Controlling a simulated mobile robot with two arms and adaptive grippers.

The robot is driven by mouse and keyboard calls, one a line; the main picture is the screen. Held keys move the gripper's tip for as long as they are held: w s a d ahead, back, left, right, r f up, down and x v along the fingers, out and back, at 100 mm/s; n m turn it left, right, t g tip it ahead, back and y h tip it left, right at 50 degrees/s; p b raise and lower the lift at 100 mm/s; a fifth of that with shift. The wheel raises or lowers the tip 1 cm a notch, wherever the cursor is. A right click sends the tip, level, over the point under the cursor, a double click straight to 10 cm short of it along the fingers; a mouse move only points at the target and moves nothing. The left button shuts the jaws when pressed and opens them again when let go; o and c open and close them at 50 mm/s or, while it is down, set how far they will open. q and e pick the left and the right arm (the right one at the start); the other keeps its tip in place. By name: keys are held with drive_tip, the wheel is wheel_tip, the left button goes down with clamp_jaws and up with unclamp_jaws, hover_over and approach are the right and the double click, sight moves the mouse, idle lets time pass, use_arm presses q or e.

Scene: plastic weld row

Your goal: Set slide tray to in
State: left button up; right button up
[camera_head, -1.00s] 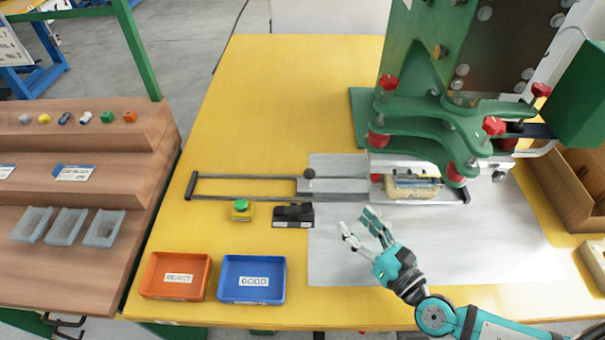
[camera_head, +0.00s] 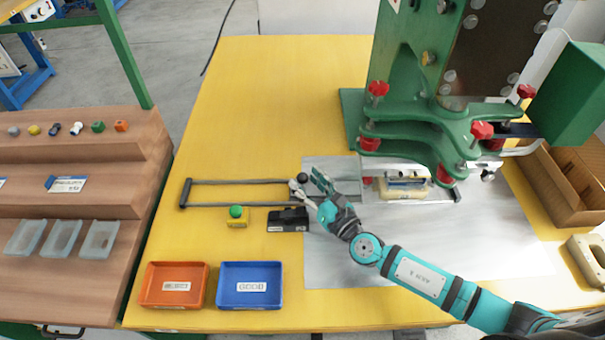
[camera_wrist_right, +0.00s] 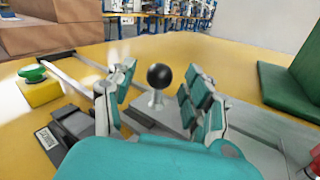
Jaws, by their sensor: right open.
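The slide tray is a grey plate (camera_head: 349,184) on two dark rails (camera_head: 235,181) that run left from the green press (camera_head: 430,120). A black ball knob (camera_head: 302,177) stands on a short pin at the plate's left end. My right gripper (camera_head: 306,183) is open at the knob in the head view. In the right wrist view the black knob (camera_wrist_right: 161,76) stands between the two spread fingers of my gripper (camera_wrist_right: 158,98), and I see no clear contact. My arm hides part of the plate. My left gripper is not in view.
A green button on a yellow box (camera_head: 237,216) and a black device (camera_head: 288,220) lie just in front of the rails. Orange (camera_head: 174,305) and blue (camera_head: 250,305) trays sit near the front edge. A cream part (camera_head: 403,190) lies under the press.

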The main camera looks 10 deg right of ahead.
drive_tip(key=shift+x, duration=1.1)
clamp_jaws()
drive_tip(key=shift+f, duration=0.2)
